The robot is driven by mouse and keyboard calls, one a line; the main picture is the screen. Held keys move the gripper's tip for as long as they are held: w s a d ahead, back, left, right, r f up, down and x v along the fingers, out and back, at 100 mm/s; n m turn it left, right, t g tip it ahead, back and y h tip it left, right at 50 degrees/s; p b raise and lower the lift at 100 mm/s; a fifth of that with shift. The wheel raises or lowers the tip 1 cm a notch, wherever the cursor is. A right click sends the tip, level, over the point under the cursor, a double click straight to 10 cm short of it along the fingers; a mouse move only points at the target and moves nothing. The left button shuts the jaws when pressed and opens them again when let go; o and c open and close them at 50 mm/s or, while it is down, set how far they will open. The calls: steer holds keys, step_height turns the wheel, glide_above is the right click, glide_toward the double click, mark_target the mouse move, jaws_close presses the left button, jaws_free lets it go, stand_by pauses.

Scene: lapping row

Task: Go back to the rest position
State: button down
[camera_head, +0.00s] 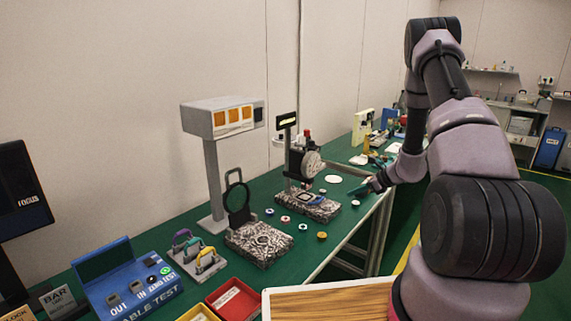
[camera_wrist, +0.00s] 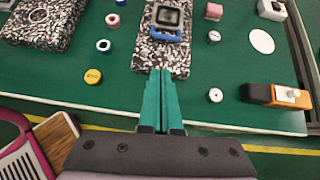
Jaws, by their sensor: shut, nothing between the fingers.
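My gripper (camera_wrist: 160,100) shows in the wrist view with its two green fingers together and nothing between them. It is over the front part of the green bench, its tips by the near edge of a speckled stone block (camera_wrist: 150,57). A blue-framed square piece (camera_wrist: 165,35) lies on that block. In the head view my gripper (camera_head: 370,187) is small, at the bench's right edge, just right of the speckled block (camera_head: 308,207) below a dial gauge (camera_head: 308,163). My arm reaches out over the right side of the picture.
The green bench (camera_head: 345,225) carries a second speckled block (camera_head: 258,243), a cable tester (camera_head: 128,290), a red bin (camera_head: 234,300) and several small rings. A yellow ring (camera_wrist: 93,76) and an orange-and-black block (camera_wrist: 276,95) lie near the front edge. Open floor lies right of the bench.

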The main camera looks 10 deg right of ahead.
steer(key=s+a+r+n+g, duration=0.1)
steer(key=s+a+r+n, duration=0.25)
steer(key=r, duration=0.55)
steer(key=s+a+r+n, duration=0.3)
steer(key=r+n, duration=0.1)
steer(key=r, duration=0.5)
steer(key=s+a+r+n+g, duration=0.1)
steer(key=s+a+r+n, duration=0.25)
steer(key=r, duration=0.65)
steer(key=s+r+n+t+h, duration=0.1)
steer(key=s+r+n, duration=0.4)
steer(key=s, duration=0.6)
steer(key=s+r+n+t+h, duration=0.1)
steer(key=s+r+n+h, duration=0.3)
steer(key=s+r, duration=0.4)
steer(key=s+n, duration=0.1)
steer(key=s, duration=0.3)
steer(key=shift+s+r+n+t, duration=0.3)
steer(key=shift+r+n, duration=0.05)
steer(key=shift+n, duration=0.05)
